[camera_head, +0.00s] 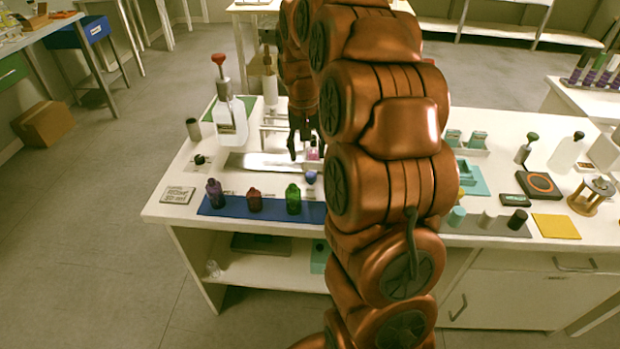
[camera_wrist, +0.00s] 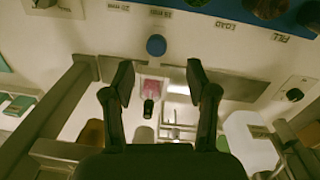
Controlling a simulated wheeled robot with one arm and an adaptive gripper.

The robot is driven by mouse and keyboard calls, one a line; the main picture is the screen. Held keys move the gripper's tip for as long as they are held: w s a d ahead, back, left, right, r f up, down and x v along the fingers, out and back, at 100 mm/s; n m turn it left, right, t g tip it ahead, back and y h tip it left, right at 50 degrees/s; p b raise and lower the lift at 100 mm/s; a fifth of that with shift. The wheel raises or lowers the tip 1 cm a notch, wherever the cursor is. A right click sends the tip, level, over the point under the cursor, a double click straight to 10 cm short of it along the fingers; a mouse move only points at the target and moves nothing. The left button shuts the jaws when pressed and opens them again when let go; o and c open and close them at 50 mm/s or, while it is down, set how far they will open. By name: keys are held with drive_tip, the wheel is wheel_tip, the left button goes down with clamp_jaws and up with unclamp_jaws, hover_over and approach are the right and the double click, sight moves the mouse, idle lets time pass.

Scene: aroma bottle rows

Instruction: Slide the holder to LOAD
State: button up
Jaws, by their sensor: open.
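A small pink bottle (camera_head: 313,153) stands by a pale metal strip (camera_head: 262,161) on the white table. In the wrist view the pink bottle (camera_wrist: 165,94) with its dark cap (camera_wrist: 150,106) shows between and beyond my fingers, apart from both. The metal strip (camera_wrist: 242,86) runs to either side of it. My arm hides part of the table.
A blue mat (camera_head: 222,207) with purple (camera_head: 214,193), red (camera_head: 254,200) and green (camera_head: 293,199) bottles lies along the front edge. A blue stopper (camera_head: 311,177) stands behind it. A large clear bottle (camera_head: 231,122) with a red-topped cap stands to the left.

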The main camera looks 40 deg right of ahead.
sight(310, 174)
drive_tip(key=shift+w+d+f, duration=0.35)
drive_tip(key=shift+d+f, duration=0.05)
drive_tip(key=shift+d, duration=0.15)
drive_tip(key=shift+s+d+f+p, duration=0.1)
drive_tip(key=shift+f+p, duration=0.05)
drive_tip(key=shift+f, duration=1.8)
drive_tip(key=shift+d+f+p, duration=0.1)
drive_tip(key=shift+f+p, duration=0.05)
drive_tip(key=shift+f, duration=1.75)
drive_tip(key=shift+c, duration=0.3)
clamp_jaws()
